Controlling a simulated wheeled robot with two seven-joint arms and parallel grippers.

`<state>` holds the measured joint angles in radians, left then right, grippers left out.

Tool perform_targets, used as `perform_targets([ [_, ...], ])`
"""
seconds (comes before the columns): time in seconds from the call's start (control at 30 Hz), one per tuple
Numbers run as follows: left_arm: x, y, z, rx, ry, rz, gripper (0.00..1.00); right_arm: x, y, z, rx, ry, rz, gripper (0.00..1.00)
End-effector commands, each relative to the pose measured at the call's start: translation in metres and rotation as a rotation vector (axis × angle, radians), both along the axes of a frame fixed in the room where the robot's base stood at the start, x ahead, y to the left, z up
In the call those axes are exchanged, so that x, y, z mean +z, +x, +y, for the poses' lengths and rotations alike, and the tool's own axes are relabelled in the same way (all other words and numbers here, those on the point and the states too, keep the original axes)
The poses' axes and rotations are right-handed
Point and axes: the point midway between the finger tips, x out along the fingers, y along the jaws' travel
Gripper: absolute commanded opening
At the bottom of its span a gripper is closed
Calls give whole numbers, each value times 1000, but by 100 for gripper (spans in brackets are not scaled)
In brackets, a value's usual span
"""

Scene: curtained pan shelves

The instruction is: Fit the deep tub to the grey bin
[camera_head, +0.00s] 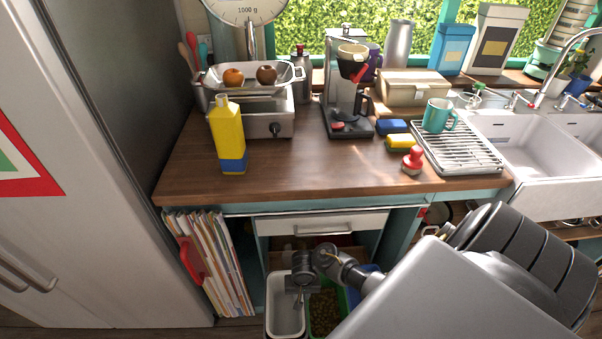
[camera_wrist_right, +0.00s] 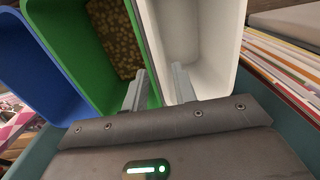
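A pale grey-white bin (camera_head: 284,314) stands low under the counter; it also shows in the right wrist view (camera_wrist_right: 208,50). A green bin (camera_head: 312,324) with brown contents stands beside it and also shows in the right wrist view (camera_wrist_right: 75,48). My right gripper (camera_head: 299,298) is over the rims of these two bins. In the right wrist view its fingers (camera_wrist_right: 158,88) are apart, one on the green bin's side and one inside the pale bin, with their walls between. Contact is not clear. I cannot single out a deep tub. My left gripper is not in view.
A blue bin (camera_wrist_right: 35,65) stands beyond the green one. Upright papers (camera_head: 215,265) flank the pale bin. A drawer (camera_head: 320,224) and the wooden counter (camera_head: 310,175) lie above. A yellow bottle (camera_head: 228,135) stands near the counter's front; the counter's middle is clear.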

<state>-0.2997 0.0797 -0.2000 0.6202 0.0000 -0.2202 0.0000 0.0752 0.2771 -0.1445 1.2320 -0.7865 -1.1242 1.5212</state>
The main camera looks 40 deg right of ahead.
Motion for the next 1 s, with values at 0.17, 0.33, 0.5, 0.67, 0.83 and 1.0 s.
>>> perform_targets([
  [0.17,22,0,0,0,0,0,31,41,0,0,-1,2,-1,28],
  [0.33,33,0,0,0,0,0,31,62,-1,-1,0,2,-1,28],
  [0.5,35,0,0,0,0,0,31,69,-1,-2,1,1,-1,28],
  [0.67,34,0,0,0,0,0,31,69,-1,-2,1,0,0,28],
  [0.83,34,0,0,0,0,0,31,68,-1,-2,1,0,0,28],
  [1.0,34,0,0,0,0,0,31,68,-1,-2,1,0,0,28],
])
